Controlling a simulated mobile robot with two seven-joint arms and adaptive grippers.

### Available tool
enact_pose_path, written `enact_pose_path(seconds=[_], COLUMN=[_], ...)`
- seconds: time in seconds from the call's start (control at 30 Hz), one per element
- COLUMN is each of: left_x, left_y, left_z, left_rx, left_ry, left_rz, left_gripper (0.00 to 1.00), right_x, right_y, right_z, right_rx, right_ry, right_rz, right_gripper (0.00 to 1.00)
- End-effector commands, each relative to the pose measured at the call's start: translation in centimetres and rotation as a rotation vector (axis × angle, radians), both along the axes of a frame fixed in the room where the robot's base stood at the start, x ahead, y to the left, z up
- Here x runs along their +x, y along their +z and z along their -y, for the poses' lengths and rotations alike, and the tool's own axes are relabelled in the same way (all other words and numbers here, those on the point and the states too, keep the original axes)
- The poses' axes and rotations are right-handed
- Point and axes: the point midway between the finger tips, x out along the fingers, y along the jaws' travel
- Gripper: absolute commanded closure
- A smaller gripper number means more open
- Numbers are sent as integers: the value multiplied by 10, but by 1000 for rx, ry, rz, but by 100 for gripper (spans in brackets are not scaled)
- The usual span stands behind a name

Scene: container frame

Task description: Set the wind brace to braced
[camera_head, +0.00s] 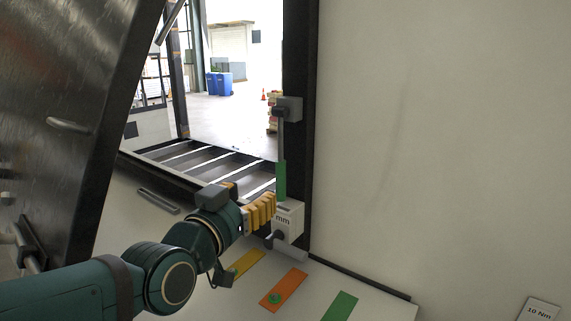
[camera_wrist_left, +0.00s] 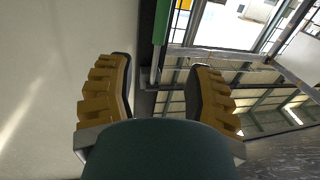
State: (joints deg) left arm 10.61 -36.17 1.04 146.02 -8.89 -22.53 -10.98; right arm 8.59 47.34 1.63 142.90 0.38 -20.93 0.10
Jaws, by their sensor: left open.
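What looks like the wind brace is an upright grey rod (camera_head: 281,135) with a green sleeve (camera_head: 281,180), set along the dark door post. It runs from a grey bracket (camera_head: 290,108) down to a white block marked "mm" (camera_head: 288,220). My left gripper (camera_head: 262,211), with yellow ribbed fingers, is just left of the white block in the head view. In the left wrist view its fingers (camera_wrist_left: 158,88) stand wide apart, with the green sleeve (camera_wrist_left: 162,22) beyond the gap between them. Nothing shows gripped. Whether a finger touches the block is unclear. My right gripper is out of view.
A dark door leaf (camera_head: 75,120) stands open at the left, with a grey handle (camera_head: 68,125). A pale wall (camera_head: 440,140) fills the right. Yellow, orange (camera_head: 290,284) and green (camera_head: 341,306) strips lie on the pale surface below. A "10 Nm" label (camera_head: 538,310) is at lower right.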

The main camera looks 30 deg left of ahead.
Motion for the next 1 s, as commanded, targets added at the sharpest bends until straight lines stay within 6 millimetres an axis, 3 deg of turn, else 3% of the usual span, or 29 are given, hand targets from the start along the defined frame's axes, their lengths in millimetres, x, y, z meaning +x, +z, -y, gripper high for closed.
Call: enact_pose_path(seconds=[0.2, 0.7, 1.0], left_x=[25, 100, 127], left_y=[1, 0, 0], left_z=[-3, -12, -15], left_rx=[-2, -1, -2], left_ry=[-1, -1, -1], left_rz=[-6, -4, -2], left_gripper=[48, 48, 48], right_x=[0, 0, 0], right_y=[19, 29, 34], right_z=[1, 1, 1], right_rx=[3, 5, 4], right_ry=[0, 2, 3], right_rz=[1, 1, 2], right_gripper=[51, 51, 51])
